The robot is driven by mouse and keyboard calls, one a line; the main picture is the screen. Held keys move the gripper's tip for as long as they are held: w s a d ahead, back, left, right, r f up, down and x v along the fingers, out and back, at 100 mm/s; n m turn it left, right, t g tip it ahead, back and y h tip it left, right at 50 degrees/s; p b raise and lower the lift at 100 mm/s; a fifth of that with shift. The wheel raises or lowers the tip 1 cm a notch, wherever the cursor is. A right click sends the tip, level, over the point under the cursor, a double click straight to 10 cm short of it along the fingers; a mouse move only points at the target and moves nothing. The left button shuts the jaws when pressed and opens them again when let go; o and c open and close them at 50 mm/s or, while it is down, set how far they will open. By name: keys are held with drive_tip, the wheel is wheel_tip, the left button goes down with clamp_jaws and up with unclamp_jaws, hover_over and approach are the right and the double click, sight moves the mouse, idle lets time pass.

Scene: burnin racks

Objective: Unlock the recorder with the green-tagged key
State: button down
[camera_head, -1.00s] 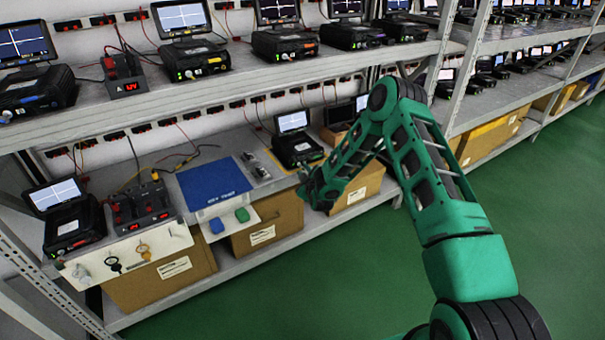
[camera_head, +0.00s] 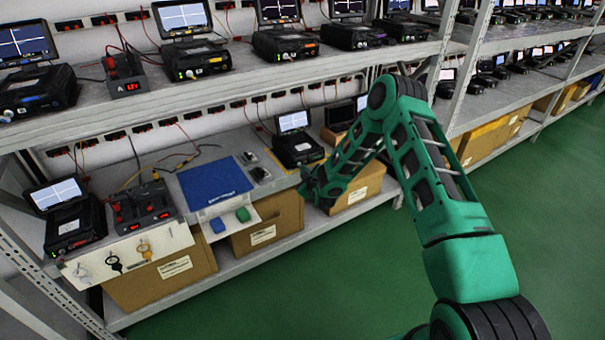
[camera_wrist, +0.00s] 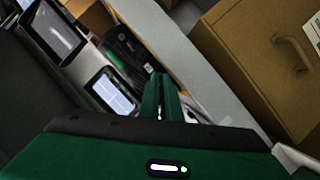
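A small black recorder (camera_head: 297,150) with a raised lit screen stands on the lower shelf at middle. In the wrist view, a dark case (camera_wrist: 128,48) and a lit screen (camera_wrist: 112,92) lie just beyond my fingers. A white key board (camera_head: 130,252) at left holds pale, black (camera_head: 114,263) and orange (camera_head: 145,250) tagged keys. I cannot make out a green-tagged key.
A blue mat (camera_head: 215,184) lies left of the recorder, with a blue block (camera_head: 217,225) and a green block (camera_head: 243,214) on a white tray below. Another recorder (camera_head: 75,225) stands at far left. Boxes (camera_head: 275,220) fill the bottom shelf. The green floor in front is clear.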

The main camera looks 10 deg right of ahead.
drive_tip(key=shift+w+d+f+m+g+y, duration=0.1)
drive_tip(key=shift+d+m+g+y, duration=0.3)
drive_tip(key=shift+m+y, duration=1.2)
drive_tip(key=shift+w+d+m+g+y, duration=0.1)
drive_tip(key=shift+d+m+g+y, duration=0.2)
drive_tip(key=shift+m+y, duration=1.35)
drive_tip(key=shift+d+f+m+g+y, duration=0.1)
drive_tip(key=shift+d+m+g+y, duration=0.3)
drive_tip(key=shift+m, duration=2.25)
drive_tip(key=shift+d, duration=0.1)
drive_tip(key=c, duration=2)
unclamp_jaws()
drive_tip(key=shift+r, duration=0.1)
drive_tip(key=shift+a, duration=0.2)
